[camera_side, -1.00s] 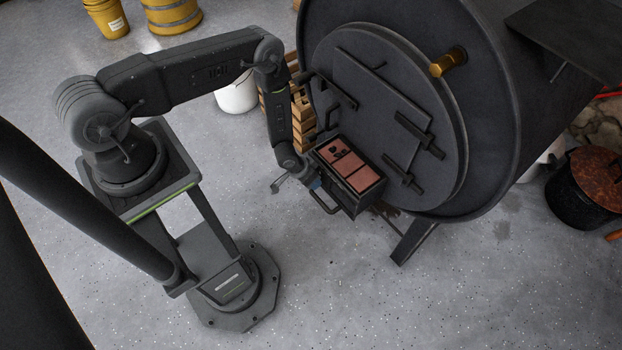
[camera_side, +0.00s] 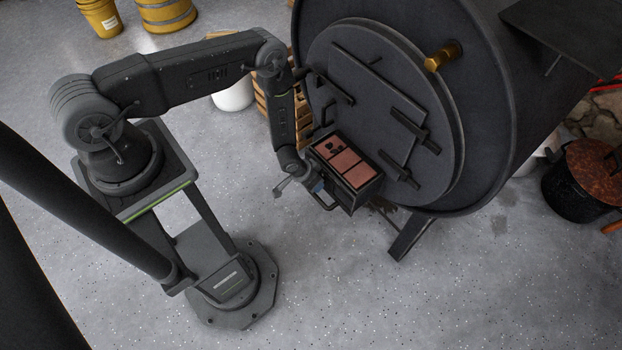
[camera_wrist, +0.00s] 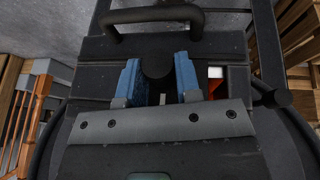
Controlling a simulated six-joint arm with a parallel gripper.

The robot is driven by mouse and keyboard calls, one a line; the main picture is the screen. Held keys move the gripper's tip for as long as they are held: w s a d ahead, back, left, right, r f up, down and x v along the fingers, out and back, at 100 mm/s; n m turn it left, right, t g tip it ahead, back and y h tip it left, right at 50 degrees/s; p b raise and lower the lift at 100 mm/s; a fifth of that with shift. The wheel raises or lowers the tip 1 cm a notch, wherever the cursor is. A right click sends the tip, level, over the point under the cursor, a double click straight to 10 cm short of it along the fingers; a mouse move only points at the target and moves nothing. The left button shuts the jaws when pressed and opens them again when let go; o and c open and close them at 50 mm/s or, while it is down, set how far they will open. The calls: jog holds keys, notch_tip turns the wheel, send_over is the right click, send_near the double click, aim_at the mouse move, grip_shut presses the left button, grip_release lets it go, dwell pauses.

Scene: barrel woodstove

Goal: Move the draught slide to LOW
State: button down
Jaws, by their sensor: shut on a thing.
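In the wrist view, my gripper (camera_wrist: 158,82) has its two blue fingers on either side of a dark round knob (camera_wrist: 156,60) and is shut on it. The knob belongs to the draught slide on the front of a dark box on the stove. A small opening to the right of the fingers shows a white patch (camera_wrist: 215,72) and a red patch (camera_wrist: 238,80). No lettering is readable, so I cannot tell the slide's setting. In the side view, my gripper (camera_side: 318,187) is at the near-left face of the box (camera_side: 368,188); the knob is hidden there.
The barrel stove (camera_side: 480,120) with its round door stands behind the box. A bar handle (camera_wrist: 152,17) sticks out from the box close to the fingers. Stacked wood (camera_side: 268,112) stands left of the stove, a dark pot (camera_side: 570,195) right. The near floor is clear.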

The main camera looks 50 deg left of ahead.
jog(key=c, duration=0.8)
grip_release()
jog(key=v, duration=1.3)
jog(key=shift+s+r, duration=0.2)
jog(key=shift+r, duration=0.15)
